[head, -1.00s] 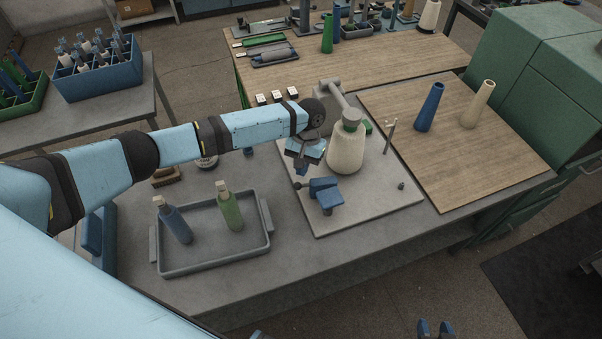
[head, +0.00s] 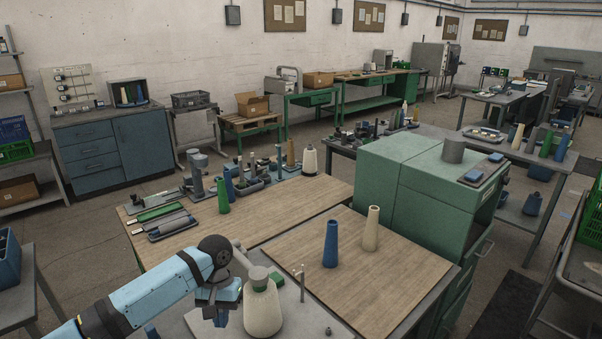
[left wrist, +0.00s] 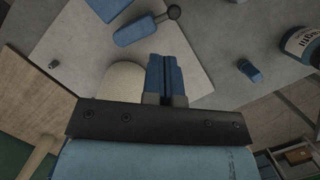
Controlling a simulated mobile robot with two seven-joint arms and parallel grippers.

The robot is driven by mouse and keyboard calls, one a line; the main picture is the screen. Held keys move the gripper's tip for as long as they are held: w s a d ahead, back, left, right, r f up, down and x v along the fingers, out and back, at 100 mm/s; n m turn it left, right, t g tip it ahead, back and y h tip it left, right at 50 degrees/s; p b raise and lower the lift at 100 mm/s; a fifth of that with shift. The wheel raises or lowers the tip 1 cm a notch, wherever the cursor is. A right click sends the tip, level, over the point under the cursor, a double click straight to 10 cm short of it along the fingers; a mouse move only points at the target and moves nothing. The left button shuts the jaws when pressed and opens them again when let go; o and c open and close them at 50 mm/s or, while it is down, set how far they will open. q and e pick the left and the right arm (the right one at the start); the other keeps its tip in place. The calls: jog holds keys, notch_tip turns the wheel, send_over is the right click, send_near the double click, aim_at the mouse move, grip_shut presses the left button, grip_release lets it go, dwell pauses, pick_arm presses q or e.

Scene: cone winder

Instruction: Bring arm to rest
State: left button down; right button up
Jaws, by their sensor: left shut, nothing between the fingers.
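My left gripper (head: 221,317) is at the bottom of the head view, just left of the cream yarn cone (head: 262,312) on the winder. Its blue fingers (left wrist: 165,75) are together in the left wrist view, with nothing between them. The cone also shows beside the fingers in the left wrist view (left wrist: 120,80), partly hidden by the gripper body. I cannot tell whether gripper and cone touch. A blue lever (left wrist: 140,28) with a dark ball knob lies beyond the fingertips. My right gripper is not in view.
A blue cone (head: 330,245) and a cream cone (head: 371,230) stand on the wooden board (head: 400,285) to the right. A green cabinet (head: 400,180) stands behind it. Tools and cones crowd the far edge of another wooden tabletop (head: 270,205). A blue bottle (left wrist: 300,45) shows in the left wrist view.

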pick_arm(q)
jog(key=s+d+f+m+t+h, duration=0.1)
jog(key=s+d+f+m+t, duration=0.2)
jog(key=s, duration=0.6)
jog(key=s+d+f+h, duration=0.25)
jog(key=s+d, duration=0.25)
jog(key=s, duration=0.3)
jog(key=s+a+r+n+t+y, duration=0.1)
jog(key=s+a+r+t+y, duration=0.3)
jog(key=s+a, duration=1.05)
jog(key=w+d+f+t+h+p, duration=0.2)
jog(key=d+f+t, duration=0.5)
jog(key=f, duration=0.4)
jog(key=shift+w+d+m+h, duration=0.4)
jog(key=shift+w+d+h, duration=0.25)
jog(key=shift+w, duration=0.65)
